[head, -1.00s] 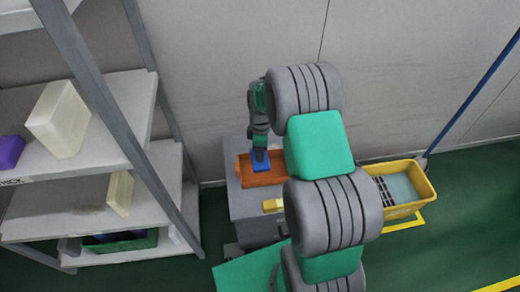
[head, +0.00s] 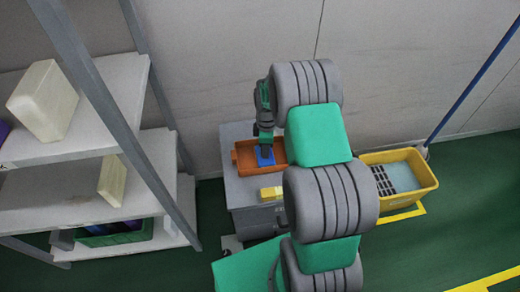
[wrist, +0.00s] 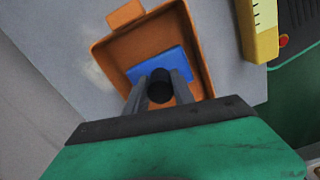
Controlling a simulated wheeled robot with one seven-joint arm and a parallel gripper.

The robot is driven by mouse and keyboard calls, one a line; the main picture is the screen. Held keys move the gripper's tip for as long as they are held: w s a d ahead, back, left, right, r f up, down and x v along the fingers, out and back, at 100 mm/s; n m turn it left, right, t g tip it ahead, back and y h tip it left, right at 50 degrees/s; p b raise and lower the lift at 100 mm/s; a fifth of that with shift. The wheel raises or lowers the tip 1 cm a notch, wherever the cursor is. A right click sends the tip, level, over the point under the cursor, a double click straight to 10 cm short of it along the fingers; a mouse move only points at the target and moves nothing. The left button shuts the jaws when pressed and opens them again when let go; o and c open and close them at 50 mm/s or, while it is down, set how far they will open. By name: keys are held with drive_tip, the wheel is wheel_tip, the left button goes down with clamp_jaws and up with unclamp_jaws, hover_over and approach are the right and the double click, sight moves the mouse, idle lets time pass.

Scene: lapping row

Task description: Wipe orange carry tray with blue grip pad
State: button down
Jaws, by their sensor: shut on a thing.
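The orange carry tray (head: 246,163) sits on a grey cabinet top, and its inside shows in the wrist view (wrist: 120,55). The blue grip pad (head: 265,155) is inside the tray; in the wrist view the pad (wrist: 165,62) lies toward the middle of the tray floor. My gripper (head: 264,146) points down into the tray. In the wrist view my gripper (wrist: 160,88) is shut on a dark round grip on top of the pad. The fingers hide part of the pad and the near part of the tray.
A yellow block (head: 271,193) lies on the grey cabinet (head: 240,192) beside the tray. A yellow bucket (head: 400,172) with a blue pole stands on the floor to the right. Grey shelves (head: 75,180) with pale blocks stand at left. A wall is close behind.

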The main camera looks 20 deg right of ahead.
drive_tip(key=shift+s+d+f, duration=0.1)
drive_tip(key=shift+d, duration=0.4)
drive_tip(key=shift+a, duration=0.35)
drive_tip(key=a, duration=0.2)
drive_tip(key=shift+w+a, duration=0.3)
drive_tip(key=shift+a, duration=0.05)
drive_tip(key=shift+w+a+r+p, duration=0.1)
drive_tip(key=shift+a+r+p, duration=0.15)
drive_tip(key=shift+a+p, duration=0.1)
wheel_tip(320, 180, up, 8)
drive_tip(key=p, duration=0.5)
drive_tip(key=shift+d, duration=0.1)
